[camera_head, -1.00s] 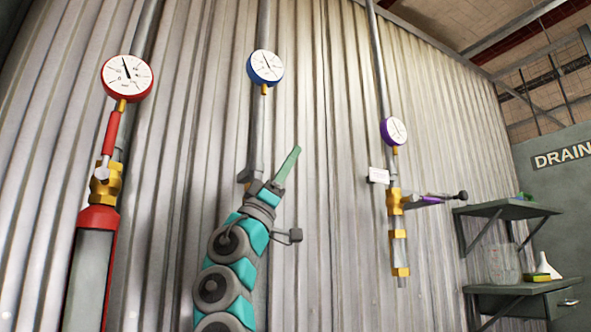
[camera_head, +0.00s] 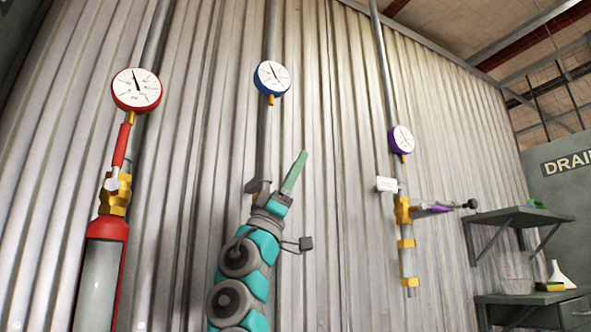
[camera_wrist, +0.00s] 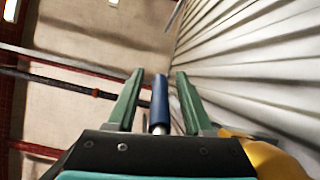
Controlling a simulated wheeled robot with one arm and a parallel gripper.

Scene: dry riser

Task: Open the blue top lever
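The blue lever (camera_wrist: 159,103) shows in the wrist view as a round blue bar with a pale lower end, between the two green fingers of my gripper (camera_wrist: 160,74). The fingers are apart, with a gap on each side of the bar, so my gripper is open around it. In the head view my gripper (camera_head: 304,153) points up and right, just right of the pipe below the blue-rimmed gauge (camera_head: 272,77). There the blue lever and its valve are hidden behind my arm.
A red-rimmed gauge (camera_head: 136,90) with a red lever (camera_head: 121,146) is at left. A purple-rimmed gauge (camera_head: 401,139) is at right, above a purple lever (camera_head: 440,209) that sticks out sideways. The corrugated wall (camera_head: 340,120) is behind. Shelves (camera_head: 515,218) stand at far right.

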